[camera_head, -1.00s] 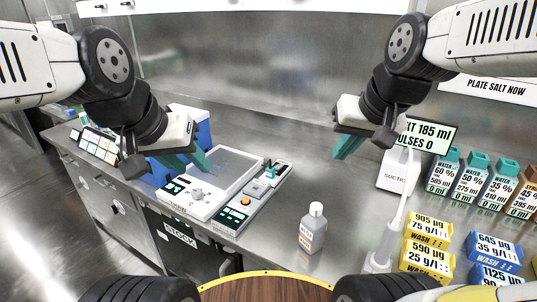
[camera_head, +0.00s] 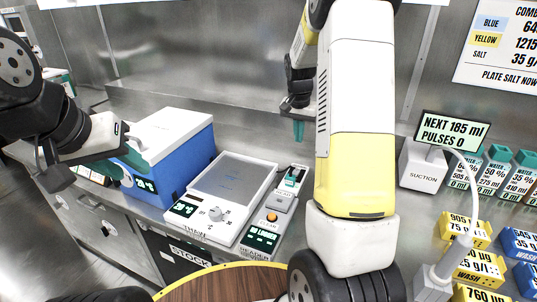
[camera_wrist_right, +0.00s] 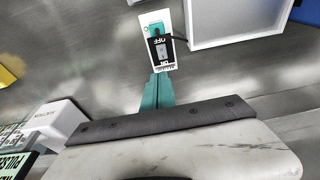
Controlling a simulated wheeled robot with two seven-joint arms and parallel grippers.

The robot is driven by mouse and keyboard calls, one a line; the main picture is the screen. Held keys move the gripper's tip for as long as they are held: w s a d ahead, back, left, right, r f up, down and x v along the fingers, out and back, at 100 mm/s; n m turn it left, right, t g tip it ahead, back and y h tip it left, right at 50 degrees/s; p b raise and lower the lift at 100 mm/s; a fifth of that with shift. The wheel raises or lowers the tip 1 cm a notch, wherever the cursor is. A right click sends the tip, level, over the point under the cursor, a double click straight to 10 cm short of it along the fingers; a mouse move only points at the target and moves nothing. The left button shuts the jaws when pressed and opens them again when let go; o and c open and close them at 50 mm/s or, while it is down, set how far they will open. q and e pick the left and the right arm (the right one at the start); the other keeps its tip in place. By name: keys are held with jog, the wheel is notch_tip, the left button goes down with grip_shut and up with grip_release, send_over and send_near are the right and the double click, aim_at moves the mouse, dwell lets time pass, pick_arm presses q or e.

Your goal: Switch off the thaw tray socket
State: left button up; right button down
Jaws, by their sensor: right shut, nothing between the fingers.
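The thaw tray (camera_head: 230,190) is a white unit with a flat grey plate, a knob and a small display. Beside its right edge is a narrow white socket (camera_head: 291,178) with a teal plug. The wrist view shows this socket (camera_wrist_right: 158,45) with a dark rocker switch (camera_wrist_right: 161,50) marked OFF and ON, upside down there. My right gripper (camera_wrist_right: 157,84) is shut and empty, its teal fingertips close to the ON end; contact cannot be told. In the head view the right gripper (camera_head: 298,130) is behind the socket.
A blue box with a white lid (camera_head: 170,150) stands left of the tray. A suction unit (camera_head: 423,168), bottles and yellow and blue wash boxes stand at right.

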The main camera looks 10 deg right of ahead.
jog(key=shift+w+a+f, duration=0.1)
jog(key=shift+w+f, duration=0.3)
jog(key=shift+w, duration=0.1)
jog(key=shift+f, duration=0.1)
send_over(295, 173)
jog(key=x, duration=0.4)
jog(key=s+a+x, duration=0.1)
jog(key=x, duration=0.3)
jog(key=s+x, duration=0.1)
jog(key=x, duration=0.3)
jog(key=shift+s+a+f, duration=0.2)
jog(key=shift+f, duration=0.1)
jog(key=shift+s+f, duration=0.1)
jog(key=shift+f, duration=0.5)
jog(key=shift+s+a+f, duration=0.3)
jog(key=shift+f, duration=0.25)
jog(key=shift+w+d, duration=0.1)
jog(key=shift+w, duration=0.05)
